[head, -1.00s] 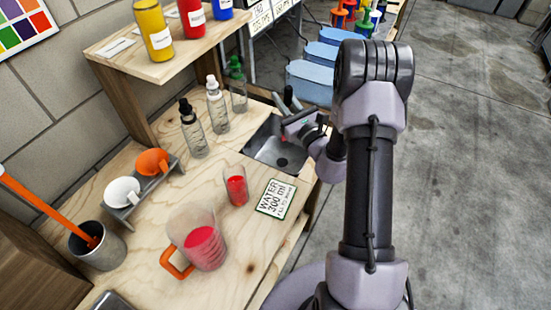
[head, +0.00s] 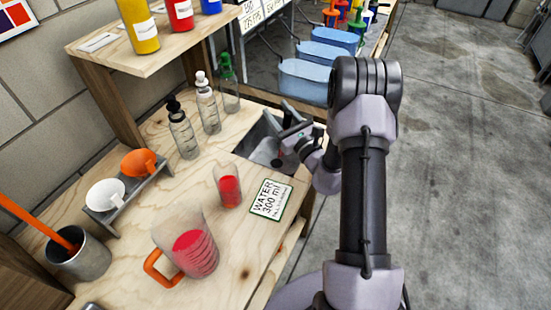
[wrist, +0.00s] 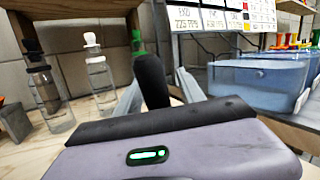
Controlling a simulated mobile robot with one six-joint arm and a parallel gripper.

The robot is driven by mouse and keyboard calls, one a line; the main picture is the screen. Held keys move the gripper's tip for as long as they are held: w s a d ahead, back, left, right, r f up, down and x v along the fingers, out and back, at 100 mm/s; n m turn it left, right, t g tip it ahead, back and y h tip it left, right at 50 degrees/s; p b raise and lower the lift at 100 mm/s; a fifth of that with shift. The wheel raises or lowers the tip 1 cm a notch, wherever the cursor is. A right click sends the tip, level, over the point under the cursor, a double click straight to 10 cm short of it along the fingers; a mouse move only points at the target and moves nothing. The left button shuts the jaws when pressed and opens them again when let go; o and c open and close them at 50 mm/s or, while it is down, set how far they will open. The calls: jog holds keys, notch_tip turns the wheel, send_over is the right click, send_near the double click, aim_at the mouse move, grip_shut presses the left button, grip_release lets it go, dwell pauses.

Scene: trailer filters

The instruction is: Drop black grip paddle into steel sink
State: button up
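The black grip paddle shows in the wrist view as a black handle (wrist: 151,80) standing up between the two grey fingers of my gripper (wrist: 160,76). The fingers look closed around it. My gripper housing hides its lower part. In the head view my gripper (head: 290,118) is over the steel sink (head: 257,143), near its right side. The sink is a grey basin set into the wooden bench, partly covered by my gripper and wrist. A small red spot shows near my gripper there, too small to identify.
A beaker of red liquid (head: 230,187), a WATER 300 ml card (head: 271,199) and an orange-handled jug (head: 187,250) stand in front of the sink. Several bottles (head: 208,105) stand to its left. Blue tubs (head: 303,82) are behind. Bare bench lies between the jug and cup rack (head: 128,195).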

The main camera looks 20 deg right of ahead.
jog(key=p+v, duration=0.1)
jog(key=v, duration=1.6)
jog(key=shift+s, duration=0.25)
